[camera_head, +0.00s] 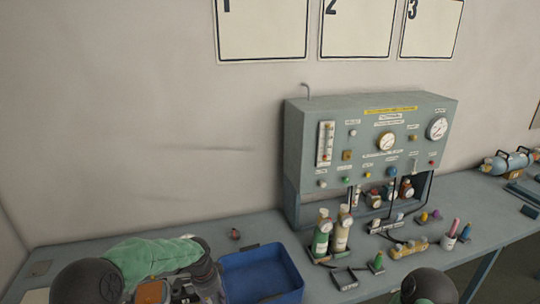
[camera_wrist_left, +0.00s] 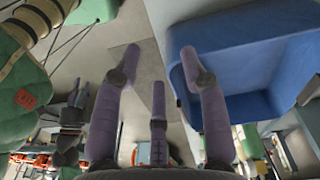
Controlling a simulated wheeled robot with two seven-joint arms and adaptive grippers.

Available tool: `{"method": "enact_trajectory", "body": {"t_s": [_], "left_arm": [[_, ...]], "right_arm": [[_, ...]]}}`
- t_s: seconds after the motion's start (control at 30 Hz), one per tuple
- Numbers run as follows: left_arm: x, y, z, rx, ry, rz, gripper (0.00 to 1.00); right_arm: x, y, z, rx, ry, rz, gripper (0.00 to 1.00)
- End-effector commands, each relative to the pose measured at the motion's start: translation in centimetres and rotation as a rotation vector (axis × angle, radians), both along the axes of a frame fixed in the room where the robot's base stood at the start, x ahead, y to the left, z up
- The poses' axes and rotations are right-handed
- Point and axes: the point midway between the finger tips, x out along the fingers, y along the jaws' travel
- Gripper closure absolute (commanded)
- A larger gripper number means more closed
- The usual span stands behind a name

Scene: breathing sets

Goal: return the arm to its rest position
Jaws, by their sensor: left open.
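My left arm comes in low at the left of the head view, with a black round joint and a green-covered link. It lies over the left part of the table (camera_head: 80,241). My left gripper (camera_head: 205,282) is just left of a blue bin (camera_head: 262,262), and its fingertips are hard to make out there. In the left wrist view the gripper (camera_wrist_left: 158,66) has purple-grey fingers spread apart with nothing between them. The blue bin (camera_wrist_left: 245,48) shows to the right of the fingers. Part of my right arm shows as a black round joint at the bottom; its gripper is out of view.
A grey gauge panel (camera_head: 365,125) stands behind the table's middle. Green and cream bottles (camera_head: 341,230), small coloured parts and a pen cup (camera_head: 449,238) stand before it.

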Motion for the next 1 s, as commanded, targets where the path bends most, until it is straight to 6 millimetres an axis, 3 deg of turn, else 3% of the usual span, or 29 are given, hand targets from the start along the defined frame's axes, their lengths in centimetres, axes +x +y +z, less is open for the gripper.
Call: {"method": "enact_trajectory", "body": {"t_s": [0.03,0.17,0.27,0.4,0.53,0.7,0.8,1.0], "left_arm": [[-0.8,-0.5,-2.1,-0.015,0.013,0.03,0.57],[-3.2,-2.0,-7.5,-0.067,0.036,0.148,0.57],[-6.3,-3.7,-12.8,-0.119,0.068,0.291,0.57],[-11.9,-5.9,-19.8,-0.183,0.126,0.542,0.57],[-17.8,-7.3,-25.0,-0.218,0.183,0.803,0.57],[-24.1,-8.0,-28.6,-0.224,0.234,1.081,0.57],[-26.2,-8.1,-29.4,-0.22,0.247,1.183,0.57],[-27.6,-8.0,-29.6,-0.216,0.252,1.251,0.57]], "right_arm": [[0.0,0.0,-0.6,0.0,0.0,0.0,0.66],[0.0,0.0,-1.8,0.0,0.0,0.001,0.66],[0.0,0.0,-3.2,0.0,0.0,0.001,0.66],[0.0,0.0,-5.2,0.0,0.0,0.0,0.66],[0.0,0.0,-7.0,0.0,0.0,0.0,0.66],[0.0,0.0,-8.7,0.0,0.0,0.001,0.66],[0.0,0.0,-9.2,0.0,0.0,0.001,0.66],[0.0,0.0,-9.4,0.0,0.0,0.001,0.66]]}}
